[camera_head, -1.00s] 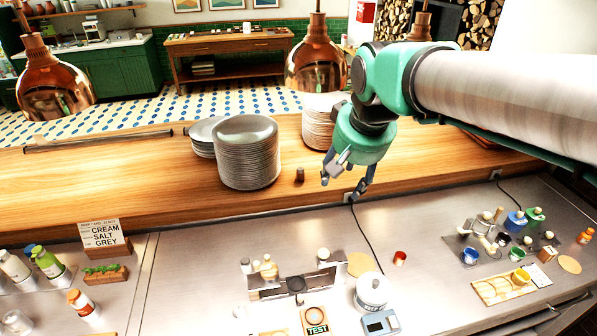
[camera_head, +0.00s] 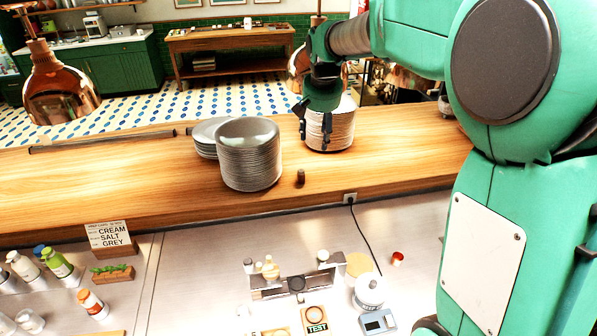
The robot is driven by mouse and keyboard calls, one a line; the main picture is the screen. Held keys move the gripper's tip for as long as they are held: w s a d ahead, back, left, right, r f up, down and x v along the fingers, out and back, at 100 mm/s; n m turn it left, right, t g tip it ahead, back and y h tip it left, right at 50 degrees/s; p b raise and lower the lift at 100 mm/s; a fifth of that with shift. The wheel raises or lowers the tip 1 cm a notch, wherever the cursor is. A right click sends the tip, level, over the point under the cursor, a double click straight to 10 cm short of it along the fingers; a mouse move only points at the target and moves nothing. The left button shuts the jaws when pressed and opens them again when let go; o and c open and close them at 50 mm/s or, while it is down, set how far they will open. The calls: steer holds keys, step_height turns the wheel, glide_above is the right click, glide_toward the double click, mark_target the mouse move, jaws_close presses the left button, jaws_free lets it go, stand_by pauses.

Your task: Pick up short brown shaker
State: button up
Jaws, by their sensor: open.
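A short brown shaker (camera_head: 301,176) stands upright on the wooden counter (camera_head: 110,186), just right of the tall plate stack. My gripper (camera_head: 315,138) is open and empty, with its fingers pointing down. It appears above and slightly right of the shaker in the picture, in front of the right plate stack. Its exact height over the counter is hard to tell.
A tall stack of plates (camera_head: 249,155) stands close to the shaker's left, and another stack (camera_head: 334,128) is behind it to the right. Copper lamps (camera_head: 60,92) hang above. The steel worktop (camera_head: 200,262) in front holds bottles, a jar and a scale.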

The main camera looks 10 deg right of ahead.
steer(key=w+f+m+p, duration=0.1)
steer(key=w+f, duration=0.3)
steer(key=w, duration=0.3)
steer(key=w+f+p, duration=0.2)
steer(key=w+f, duration=0.2)
steer(key=w, duration=0.2)
steer(key=m+g+p, duration=0.1)
steer(key=g+p, duration=0.1)
steer(key=p, duration=0.1)
glide_above(301, 170)
steer(key=s, duration=0.2)
step_height(301, 170, down, 13)
steer(key=shift+w+r, duration=0.2)
steer(key=shift+w, duration=0.05)
steer(key=shift+a, duration=0.1)
steer(key=f, duration=0.5)
steer(key=w+f, duration=0.1)
steer(key=f, duration=0.2)
steer(key=shift+d+f, duration=0.2)
steer(key=shift+f, duration=0.15)
steer(key=shift+w+f+p, duration=0.15)
steer(key=shift+f+p, duration=0.4)
steer(key=shift+f, duration=1.95)
